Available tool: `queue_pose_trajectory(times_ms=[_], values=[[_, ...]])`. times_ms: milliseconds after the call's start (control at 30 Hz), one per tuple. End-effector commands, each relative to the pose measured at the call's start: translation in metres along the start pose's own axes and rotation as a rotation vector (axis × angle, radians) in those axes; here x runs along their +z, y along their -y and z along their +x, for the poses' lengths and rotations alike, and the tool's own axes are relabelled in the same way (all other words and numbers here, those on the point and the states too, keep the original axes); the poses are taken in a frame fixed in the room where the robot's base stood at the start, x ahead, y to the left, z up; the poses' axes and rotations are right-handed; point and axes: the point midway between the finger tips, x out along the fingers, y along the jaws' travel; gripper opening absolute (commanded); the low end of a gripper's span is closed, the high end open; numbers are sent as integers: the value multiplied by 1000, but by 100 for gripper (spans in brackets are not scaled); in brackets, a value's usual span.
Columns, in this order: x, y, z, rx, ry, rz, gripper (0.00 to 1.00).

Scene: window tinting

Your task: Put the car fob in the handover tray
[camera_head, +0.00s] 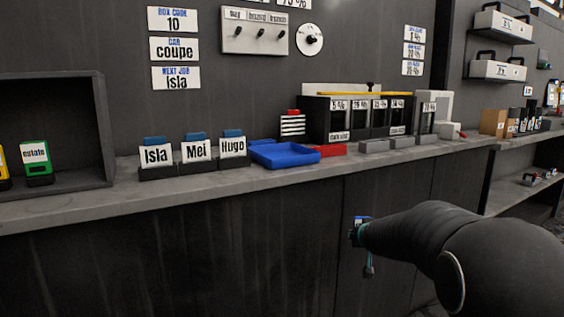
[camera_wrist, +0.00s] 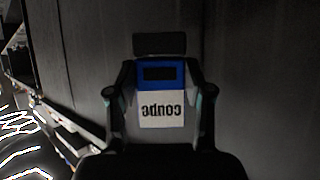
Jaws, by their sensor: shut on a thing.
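My gripper (camera_head: 357,233) is in front of the counter's dark front panels, below the counter top, at the lower right of the head view. It is shut on a blue fob (camera_head: 362,219) with a white label. In the wrist view the car fob (camera_wrist: 161,108) sits between the two fingers, its label reading "coupe" upside down. A shallow blue tray (camera_head: 285,155) lies on the counter to the upper left of my gripper and looks empty. No label on it is readable, so I cannot tell for sure that it is the handover tray.
Card holders marked Isla (camera_head: 157,158), Mei (camera_head: 197,152) and Hugo (camera_head: 233,148) stand left of the blue tray. A red tray (camera_head: 330,150) and a black labelled rack (camera_head: 340,118) stand right of it. A green "estate" fob (camera_head: 37,163) is in the left cubby.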

Motion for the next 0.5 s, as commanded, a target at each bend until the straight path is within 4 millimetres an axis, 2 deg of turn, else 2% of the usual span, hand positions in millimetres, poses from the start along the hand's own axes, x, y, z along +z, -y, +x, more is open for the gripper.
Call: queue_pose_trajectory(times_ms=[133, 500], values=[[-14, 3, -7, -12, -3, -5, 15], [-27, 6, -15, -22, -2, -14, 15]])
